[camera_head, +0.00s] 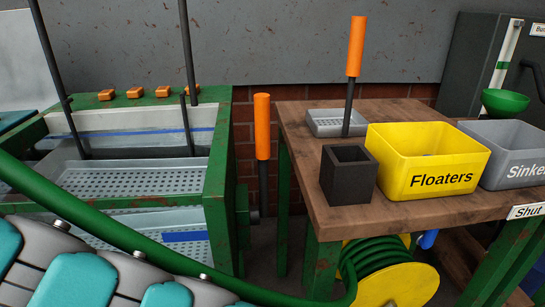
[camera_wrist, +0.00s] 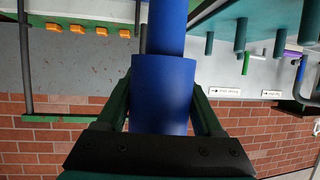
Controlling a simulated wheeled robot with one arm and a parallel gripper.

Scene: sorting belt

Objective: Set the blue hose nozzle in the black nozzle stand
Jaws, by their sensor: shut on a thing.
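In the wrist view, my gripper (camera_wrist: 162,98) is shut on the blue hose nozzle (camera_wrist: 164,75), a blue cylinder with a narrower part toward the top of the picture. My gripper and the held nozzle are not seen in the head view. The black nozzle stand (camera_head: 348,180) is a dark square box with an open top. It stands upright near the left front of the wooden table (camera_head: 300,131), apart from the nozzle, and its inside looks empty. A green hose (camera_head: 120,236) sweeps across the head view to the yellow reel (camera_head: 405,286) under the table.
The yellow Floaters bin (camera_head: 425,160) stands close right of the stand, with the grey Sinkers bin (camera_head: 515,155) beyond. Behind the stand are a grey tray (camera_head: 325,123) and an orange-handled lever (camera_head: 355,50). Another orange handle (camera_head: 262,125) rises left of the table, beside the green-framed tank (camera_head: 215,165).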

